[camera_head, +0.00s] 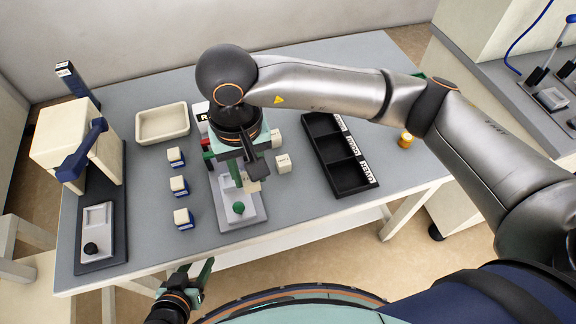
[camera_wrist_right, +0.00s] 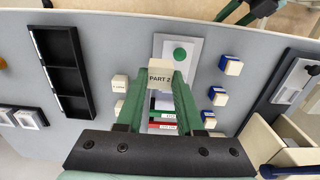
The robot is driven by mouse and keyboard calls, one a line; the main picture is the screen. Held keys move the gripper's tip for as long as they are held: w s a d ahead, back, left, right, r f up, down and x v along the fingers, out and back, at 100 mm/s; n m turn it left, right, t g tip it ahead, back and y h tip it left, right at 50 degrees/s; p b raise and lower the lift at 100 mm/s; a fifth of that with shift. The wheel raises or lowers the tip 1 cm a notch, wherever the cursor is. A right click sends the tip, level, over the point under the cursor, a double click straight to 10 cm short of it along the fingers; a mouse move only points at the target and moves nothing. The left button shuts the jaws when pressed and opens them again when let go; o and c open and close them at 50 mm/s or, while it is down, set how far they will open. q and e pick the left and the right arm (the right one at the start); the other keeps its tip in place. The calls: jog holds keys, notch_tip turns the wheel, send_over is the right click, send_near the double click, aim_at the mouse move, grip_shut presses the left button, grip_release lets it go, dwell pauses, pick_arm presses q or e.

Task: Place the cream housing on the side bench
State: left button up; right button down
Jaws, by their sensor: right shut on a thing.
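My right gripper (camera_head: 246,178) reaches down over the middle of the table. In the right wrist view its green fingers (camera_wrist_right: 160,88) are shut on a cream block labelled PART 2 (camera_wrist_right: 160,71), which looks like the cream housing. In the head view the block (camera_head: 252,186) shows partly behind the fingers, above a grey plate with a green knob (camera_head: 255,212). I cannot tell whether the block touches the plate. A grey bench (camera_head: 500,88) at the right edge may be the side bench. My left gripper (camera_head: 196,275) is low, in front of the table; its jaw gap is unclear.
A black compartment tray (camera_head: 325,150) lies right of the plate, with a cream cube (camera_head: 284,163) between. Blue-and-cream blocks (camera_head: 179,186) stand in a column to the left. A cream tray (camera_head: 162,123) and a cream machine with blue lever (camera_head: 72,140) are further left.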

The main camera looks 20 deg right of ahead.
send_near(293, 193)
jog(key=shift+s+a+f, duration=0.2)
jog(key=shift+a+f, duration=0.4)
jog(key=shift+d+f, duration=0.4)
jog(key=shift+f, duration=0.15)
jog(key=shift+d+f+p, duration=0.2)
jog(key=shift+f+p, duration=0.15)
jog(key=shift+f, duration=0.85)
jog(key=shift+w+f, duration=0.1)
jog(key=shift+f, duration=0.45)
jog(key=shift+f+b, duration=0.25)
jog(key=shift+b, duration=0.1)
jog(key=c, duration=0.5)
grip_release()
jog(key=shift+r, duration=0.15)
jog(key=shift+c, duration=0.2)
notch_tip(293, 193, up, 12)
jog(key=shift+r+p, duration=0.15)
jog(key=shift+p, duration=0.2)
